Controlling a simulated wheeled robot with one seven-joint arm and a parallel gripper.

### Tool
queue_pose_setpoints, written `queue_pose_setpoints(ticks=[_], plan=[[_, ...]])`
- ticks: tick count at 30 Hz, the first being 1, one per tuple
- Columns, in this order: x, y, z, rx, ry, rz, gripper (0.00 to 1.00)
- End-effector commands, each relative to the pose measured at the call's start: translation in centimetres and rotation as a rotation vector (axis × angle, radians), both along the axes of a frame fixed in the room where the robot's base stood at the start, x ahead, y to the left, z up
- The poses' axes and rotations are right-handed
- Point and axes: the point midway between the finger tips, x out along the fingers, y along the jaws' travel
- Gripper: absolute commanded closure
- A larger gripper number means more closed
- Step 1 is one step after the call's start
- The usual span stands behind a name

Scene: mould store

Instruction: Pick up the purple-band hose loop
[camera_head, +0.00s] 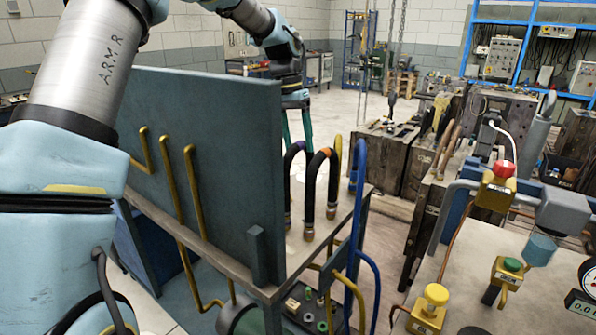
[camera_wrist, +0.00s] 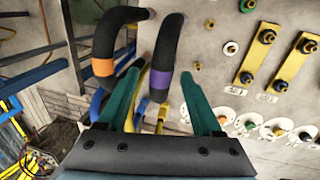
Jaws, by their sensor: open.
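The purple-band hose loop (camera_head: 288,185) is a black bent hose standing among other loops on a bench top, beside the upright dark panel. In the wrist view its purple band (camera_wrist: 160,80) and black bend lie between the two green fingers. My gripper (camera_head: 297,137) is above the loop, pointing down. In the wrist view my gripper (camera_wrist: 161,76) is open, a finger on each side of the hose, with gaps visible.
An orange-band black hose loop (camera_head: 309,195) stands close on the right, left of my fingers in the wrist view (camera_wrist: 104,66). Yellow and blue (camera_head: 355,220) hoses stand beyond. The tall panel (camera_head: 210,130) stands at left.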

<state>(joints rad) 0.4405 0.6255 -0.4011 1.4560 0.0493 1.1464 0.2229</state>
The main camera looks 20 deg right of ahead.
Motion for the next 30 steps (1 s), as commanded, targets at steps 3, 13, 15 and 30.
queue_pose_setpoints(ticks=[3, 13, 15, 30], plan=[[-0.3, -0.1, -1.1, 0.001, 0.002, 0.001, 0.33], [-0.3, -0.1, -1.7, -0.001, 0.000, 0.001, 0.38], [-0.3, -0.1, -1.7, -0.001, 0.000, 0.001, 0.46], [-0.3, -0.1, -1.6, -0.001, 0.000, 0.001, 1.00]])
